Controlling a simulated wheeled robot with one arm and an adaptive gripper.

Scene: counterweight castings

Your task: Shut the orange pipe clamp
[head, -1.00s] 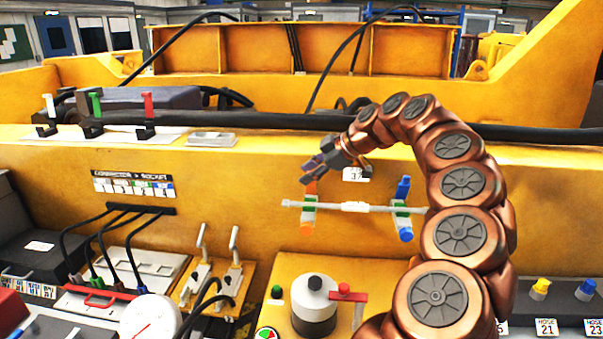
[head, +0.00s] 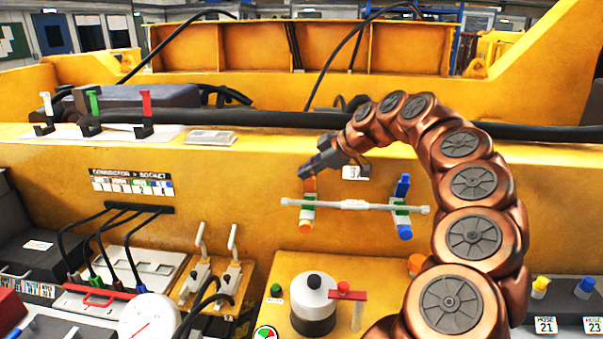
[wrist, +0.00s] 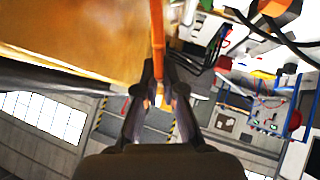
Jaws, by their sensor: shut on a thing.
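The orange pipe clamp (head: 309,186) is on the left part of a thin grey pipe (head: 376,208), against the yellow wall. Its orange upper part stands above the pipe and an orange end shows below, with a green and white body between. My gripper (head: 306,172) is at the top of that upper part. In the wrist view, my gripper's fingers (wrist: 158,92) are closed on a long orange part of the clamp (wrist: 157,42). The fingers cover its tip, and I cannot tell whether the clamp is fully shut. A blue pipe clamp (head: 402,189) holds the pipe's right part.
A white label (head: 355,173) is on the wall right of my gripper. Two toggle levers (head: 201,240) are at lower left. A black hose (head: 260,119) runs along the wall's top.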

